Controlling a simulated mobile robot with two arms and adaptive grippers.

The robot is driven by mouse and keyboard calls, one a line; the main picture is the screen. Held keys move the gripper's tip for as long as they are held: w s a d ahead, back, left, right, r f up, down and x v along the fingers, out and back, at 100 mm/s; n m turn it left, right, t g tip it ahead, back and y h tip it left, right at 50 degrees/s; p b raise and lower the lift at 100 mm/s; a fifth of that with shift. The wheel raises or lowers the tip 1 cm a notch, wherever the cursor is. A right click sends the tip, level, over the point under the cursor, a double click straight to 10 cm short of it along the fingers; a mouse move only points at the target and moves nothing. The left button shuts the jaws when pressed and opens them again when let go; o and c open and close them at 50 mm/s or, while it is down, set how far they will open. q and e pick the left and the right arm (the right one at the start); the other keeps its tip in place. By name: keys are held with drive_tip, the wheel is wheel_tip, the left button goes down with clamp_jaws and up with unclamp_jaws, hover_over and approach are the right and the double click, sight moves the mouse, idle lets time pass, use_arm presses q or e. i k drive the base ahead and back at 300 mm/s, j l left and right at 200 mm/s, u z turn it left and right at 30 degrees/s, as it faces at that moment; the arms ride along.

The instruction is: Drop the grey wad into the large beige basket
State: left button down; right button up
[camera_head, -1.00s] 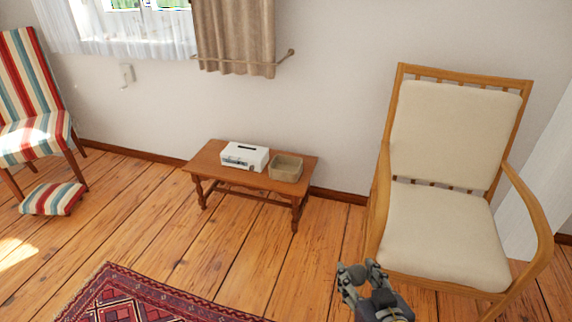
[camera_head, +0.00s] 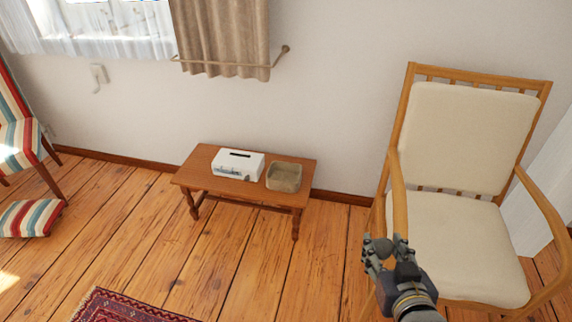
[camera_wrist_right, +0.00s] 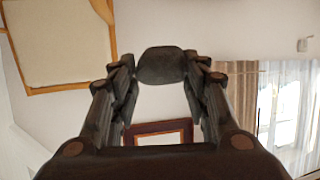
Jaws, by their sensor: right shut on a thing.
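The grey wad (camera_wrist_right: 161,65) is a dark grey lump between the fingertips of my right gripper in the right wrist view. In the head view my right gripper (camera_head: 385,250) is held up in front of the armchair's left side, and the wad cannot be told apart from the fingers there. A beige square open-topped basket (camera_head: 284,177) stands on the right part of a low wooden table (camera_head: 230,188). The gripper is to the right of the basket and nearer to me, clearly apart from it. My left gripper is not in view.
A white box-shaped device (camera_head: 238,164) sits left of the basket on the table. A wooden armchair (camera_head: 452,240) with cream cushions stands at right. A striped chair (camera_head: 18,140) and striped footstool (camera_head: 30,218) are at left. Bare floor lies before the table; a red rug (camera_head: 130,306) is nearer.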

sight(284, 177)
drive_tip(key=i+j+z, duration=0.35)
drive_tip(key=i+j, duration=1.2)
drive_tip(key=j, duration=0.15)
